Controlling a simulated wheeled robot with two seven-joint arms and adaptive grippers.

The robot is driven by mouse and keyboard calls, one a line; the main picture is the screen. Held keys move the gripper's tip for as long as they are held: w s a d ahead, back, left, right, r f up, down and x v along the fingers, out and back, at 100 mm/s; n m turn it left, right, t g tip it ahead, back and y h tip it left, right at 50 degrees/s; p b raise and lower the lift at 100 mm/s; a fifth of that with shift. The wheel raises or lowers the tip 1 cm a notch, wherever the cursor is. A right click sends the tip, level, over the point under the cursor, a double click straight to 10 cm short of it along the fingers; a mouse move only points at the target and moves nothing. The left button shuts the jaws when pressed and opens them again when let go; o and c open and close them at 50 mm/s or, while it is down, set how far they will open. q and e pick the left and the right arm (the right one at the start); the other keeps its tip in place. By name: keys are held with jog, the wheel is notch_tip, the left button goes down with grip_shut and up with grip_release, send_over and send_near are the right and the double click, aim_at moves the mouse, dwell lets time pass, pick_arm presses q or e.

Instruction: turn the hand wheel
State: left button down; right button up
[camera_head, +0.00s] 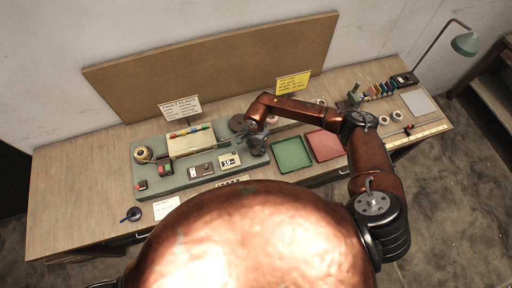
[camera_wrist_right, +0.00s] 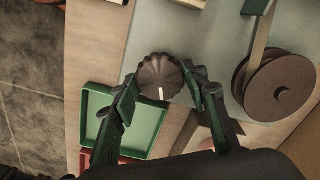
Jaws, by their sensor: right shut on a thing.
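The hand wheel (camera_wrist_right: 160,72) is a dark brown fluted knob with a short white mark on its rim, in the middle of the right wrist view. My right gripper (camera_wrist_right: 161,82) has its two fingers on opposite sides of the wheel and is shut on it. In the head view my right gripper (camera_head: 256,148) is at the right end of the grey-green base plate (camera_head: 190,187), and its fingers and the wheel are hard to make out there. My left gripper is not in view.
A dark reel (camera_wrist_right: 281,86) with a strip of tape stands beside the wheel. A green tray (camera_head: 291,154) and a red tray (camera_head: 325,145) lie right of the base plate. A lamp (camera_head: 465,43) stands at the far right.

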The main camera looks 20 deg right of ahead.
jog(key=m+b, duration=0.3)
jog(key=m, duration=0.1)
jog(key=shift+f, duration=0.15)
jog(key=m+b, duration=0.1)
jog(key=m, duration=0.1)
jog(key=shift+m+b, duration=0.3)
jog(key=shift+b, duration=0.05)
jog(key=shift+m+b, duration=0.6)
jog(key=shift+m, duration=0.7)
jog(key=o, duration=1.2)
jog(key=shift+c, duration=0.2)
